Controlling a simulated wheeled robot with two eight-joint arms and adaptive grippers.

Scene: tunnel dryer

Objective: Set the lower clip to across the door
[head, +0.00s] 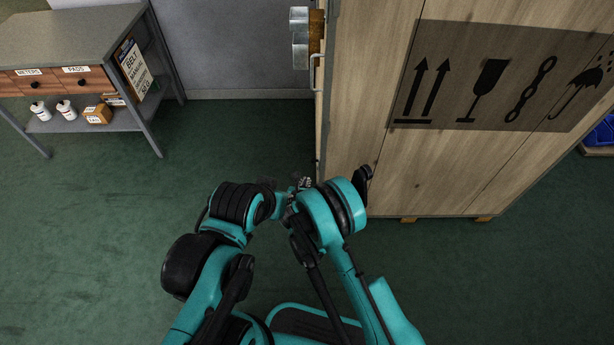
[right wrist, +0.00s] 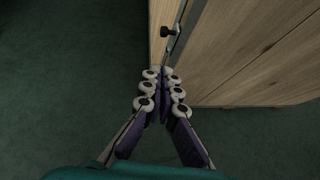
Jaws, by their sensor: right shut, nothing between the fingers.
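A tall wooden case (head: 370,100) with printed handling signs stands at the right. In the right wrist view, a dark knob on a small metal piece (right wrist: 170,32) sits at the case's edge beside a metal strip; it looks like a clip, but I cannot tell its setting. My right gripper (head: 304,183) is low beside the case's left edge. In the right wrist view my right gripper (right wrist: 162,72) is shut and empty, its tips just short of the knob and apart from it in the picture. My left arm reaches in beside it; its fingers cannot be made out.
Metal fittings (head: 300,50) stick out at the case's upper left edge. A grey-topped bench (head: 75,35) with drawers and a lower shelf of bottles stands at the far left. Green floor (head: 110,220) is clear between. A blue bin (head: 602,132) shows at the right edge.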

